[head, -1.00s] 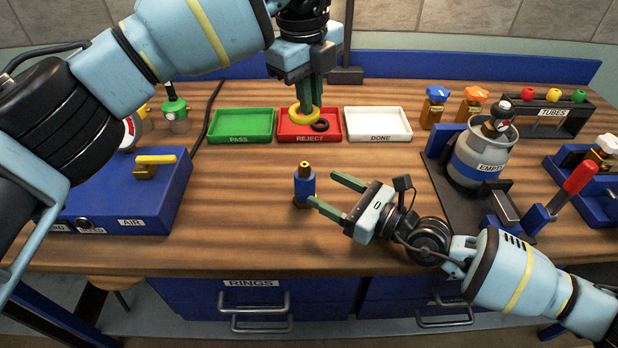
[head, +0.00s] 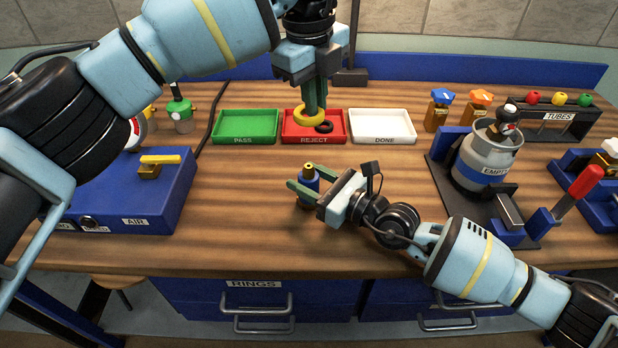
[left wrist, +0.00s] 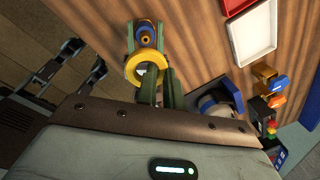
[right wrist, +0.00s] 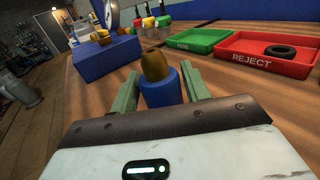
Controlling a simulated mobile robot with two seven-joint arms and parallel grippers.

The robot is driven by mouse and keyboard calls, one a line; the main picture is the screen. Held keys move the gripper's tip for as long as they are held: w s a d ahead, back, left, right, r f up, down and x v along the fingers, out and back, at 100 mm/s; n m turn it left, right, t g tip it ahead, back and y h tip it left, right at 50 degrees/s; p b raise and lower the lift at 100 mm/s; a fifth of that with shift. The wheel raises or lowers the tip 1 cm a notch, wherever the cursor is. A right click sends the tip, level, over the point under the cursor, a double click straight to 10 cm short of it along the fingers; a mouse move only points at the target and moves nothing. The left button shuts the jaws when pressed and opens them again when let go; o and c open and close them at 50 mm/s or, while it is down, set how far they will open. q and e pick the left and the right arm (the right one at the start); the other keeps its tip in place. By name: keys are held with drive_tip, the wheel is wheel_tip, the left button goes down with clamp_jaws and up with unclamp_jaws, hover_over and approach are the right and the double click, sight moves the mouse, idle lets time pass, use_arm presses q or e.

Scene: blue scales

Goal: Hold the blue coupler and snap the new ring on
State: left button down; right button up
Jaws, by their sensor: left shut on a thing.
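The blue coupler (head: 308,183) with its brass top stands upright on the bench. In the right wrist view the coupler (right wrist: 161,88) is between the fingers of my right gripper (right wrist: 158,92). My right gripper (head: 305,190) is open, with one finger on each side of the coupler. My left gripper (head: 316,105) points down above the reject tray, shut on the thick yellow ring (head: 309,118). The ring (left wrist: 133,72) hangs at the fingertips in the left wrist view. The ring is apart from the coupler.
A black ring (head: 325,127) lies in the red reject tray (head: 313,140). The green pass tray (head: 245,140) and empty white done tray (head: 383,140) flank it. A grey gas cylinder (head: 487,158) stands right; a blue air box (head: 120,195) sits left. Bench before the trays is mostly clear.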

drive_tip(key=c, duration=0.8)
use_arm(q)
wheel_tip(320, 180, down, 8)
drive_tip(key=shift+w+f, duration=0.1)
drive_tip(key=shift+f, duration=0.05)
drive_tip(key=shift+f, duration=0.2)
